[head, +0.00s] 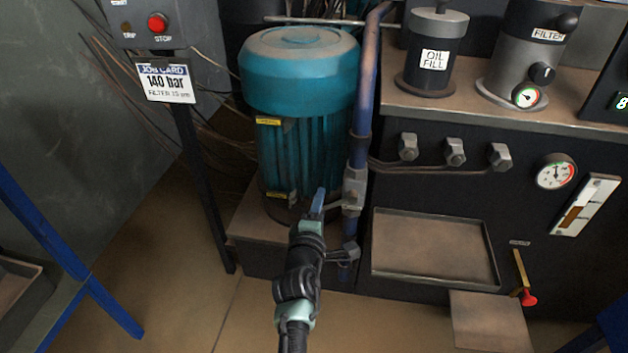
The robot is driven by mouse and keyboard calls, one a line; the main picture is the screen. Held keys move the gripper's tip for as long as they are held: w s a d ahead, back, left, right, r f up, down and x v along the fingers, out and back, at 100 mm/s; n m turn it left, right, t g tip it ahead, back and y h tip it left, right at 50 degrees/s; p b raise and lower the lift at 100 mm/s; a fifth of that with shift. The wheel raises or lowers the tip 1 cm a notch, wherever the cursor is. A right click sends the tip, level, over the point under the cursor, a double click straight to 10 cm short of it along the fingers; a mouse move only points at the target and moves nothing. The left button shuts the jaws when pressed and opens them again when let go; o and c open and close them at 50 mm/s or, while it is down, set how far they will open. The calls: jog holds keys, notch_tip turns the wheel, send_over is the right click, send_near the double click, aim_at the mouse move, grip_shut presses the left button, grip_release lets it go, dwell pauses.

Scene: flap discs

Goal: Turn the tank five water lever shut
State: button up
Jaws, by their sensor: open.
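A metal valve (354,191) sits on the upright blue pipe at the centre. A lever with a blue grip (319,203) sticks out from it to the left and stands tilted upward. My gripper (311,226) is at the lower end of the blue grip, seen from behind. Its jaws are open, but my own wrist hides the fingers, so I cannot tell whether they touch the grip. A second lever, yellow with a red knob (529,299), hangs low on the dark cabinet front at right. I see no readable tank number on either lever.
A teal motor (300,120) stands close behind my gripper. The blue pipe (363,100) rises to its right. A shallow tray (434,250) juts from the cabinet (420,195). A blue frame (45,235) stands at left. The floor (190,290) left of my arm is clear.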

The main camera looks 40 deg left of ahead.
jog(key=p+v, duration=0.7)
jog(key=v, duration=0.4)
jog(key=shift+s+d, duration=0.2)
jog(key=shift+r, duration=0.2)
